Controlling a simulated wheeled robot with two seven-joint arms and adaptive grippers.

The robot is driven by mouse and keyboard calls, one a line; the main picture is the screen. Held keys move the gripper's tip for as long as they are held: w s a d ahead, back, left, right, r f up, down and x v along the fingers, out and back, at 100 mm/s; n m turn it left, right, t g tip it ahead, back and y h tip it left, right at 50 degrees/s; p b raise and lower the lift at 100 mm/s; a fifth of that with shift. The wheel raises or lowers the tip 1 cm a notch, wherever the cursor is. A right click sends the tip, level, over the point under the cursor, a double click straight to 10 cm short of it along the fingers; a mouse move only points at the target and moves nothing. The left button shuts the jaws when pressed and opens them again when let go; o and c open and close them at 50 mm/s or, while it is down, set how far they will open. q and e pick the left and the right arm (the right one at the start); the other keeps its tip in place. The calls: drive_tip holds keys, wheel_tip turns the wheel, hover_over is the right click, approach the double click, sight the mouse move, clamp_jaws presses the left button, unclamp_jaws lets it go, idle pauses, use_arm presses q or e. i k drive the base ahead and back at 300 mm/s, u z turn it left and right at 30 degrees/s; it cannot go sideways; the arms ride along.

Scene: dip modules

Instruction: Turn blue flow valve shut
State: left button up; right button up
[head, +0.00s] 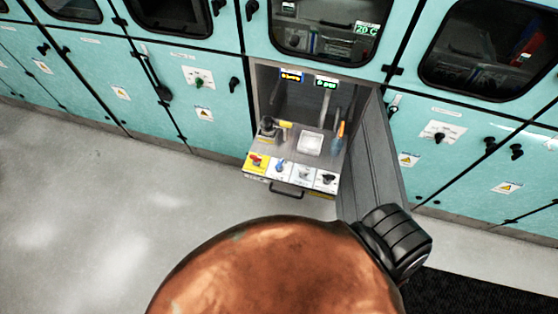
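The small blue flow valve (280,165) sits on the sloped front panel of a pulled-out unit in an open cabinet bay. It is between a red knob (256,160) on a yellow label and another white-labelled control (303,174). The valve's handle is too small for me to tell its exact angle. Neither of my grippers is in view, so nothing of mine is seen touching the valve. A large copper-coloured rounded part with a black ribbed end, probably mine, fills the bottom middle.
The bay's grey door (375,160) stands open on the right. A black handle (286,190) is below the panel. Teal cabinets (200,85) line the wall. The grey floor (90,210) at left is clear. A dark mat (470,295) lies at lower right.

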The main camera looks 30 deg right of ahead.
sight(278, 166)
drive_tip(key=u, duration=0.55)
drive_tip(key=i, duration=0.6)
drive_tip(key=z, duration=1.65)
